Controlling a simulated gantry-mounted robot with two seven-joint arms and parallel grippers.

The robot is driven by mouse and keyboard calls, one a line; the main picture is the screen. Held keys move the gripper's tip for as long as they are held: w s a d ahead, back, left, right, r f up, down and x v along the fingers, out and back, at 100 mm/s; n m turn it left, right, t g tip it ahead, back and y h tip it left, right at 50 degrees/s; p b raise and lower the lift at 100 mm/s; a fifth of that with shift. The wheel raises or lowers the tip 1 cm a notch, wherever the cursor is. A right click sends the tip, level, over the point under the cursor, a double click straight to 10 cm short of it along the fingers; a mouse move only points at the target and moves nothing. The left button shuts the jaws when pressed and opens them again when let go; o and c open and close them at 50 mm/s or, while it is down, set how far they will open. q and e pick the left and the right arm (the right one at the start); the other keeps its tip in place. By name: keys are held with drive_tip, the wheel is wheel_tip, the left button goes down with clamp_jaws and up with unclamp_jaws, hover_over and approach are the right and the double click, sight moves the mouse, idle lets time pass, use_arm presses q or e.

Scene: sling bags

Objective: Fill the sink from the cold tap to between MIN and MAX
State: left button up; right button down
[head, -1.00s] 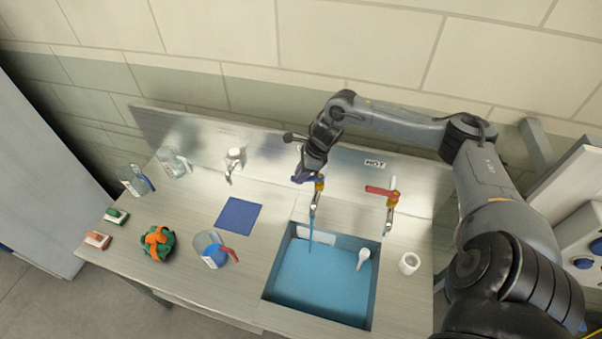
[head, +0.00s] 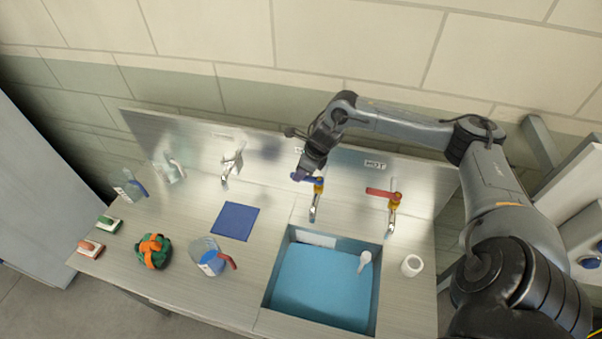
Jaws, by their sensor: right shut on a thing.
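The sink (head: 377,285) holds blue water, with a white label (head: 318,239) on its back wall; the MIN and MAX marks are too small to read. The cold tap (head: 313,205) stands behind it, and no stream shows under its spout. Its blue lever (head: 314,181) lies roughly sideways. My right gripper (head: 302,175) is shut on the left end of this lever; the fingertips are partly hidden. The hot tap (head: 392,211) with a red lever (head: 381,194) stands to the right, with no stream. My left gripper is not in view.
A white object (head: 365,261) stands at the sink's right side. A white roll (head: 411,265) is right of the sink. A blue cloth (head: 235,221), a jug (head: 208,258), a green-orange bundle (head: 152,251) and brushes (head: 91,248) lie left.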

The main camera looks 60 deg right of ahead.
sight(311, 179)
drive_tip(key=c, duration=0.9)
unclamp_jaws()
drive_tip(key=shift+r, duration=0.1)
drive_tip(key=shift+b+v, duration=1.25)
drive_tip(key=shift+v, duration=4.1)
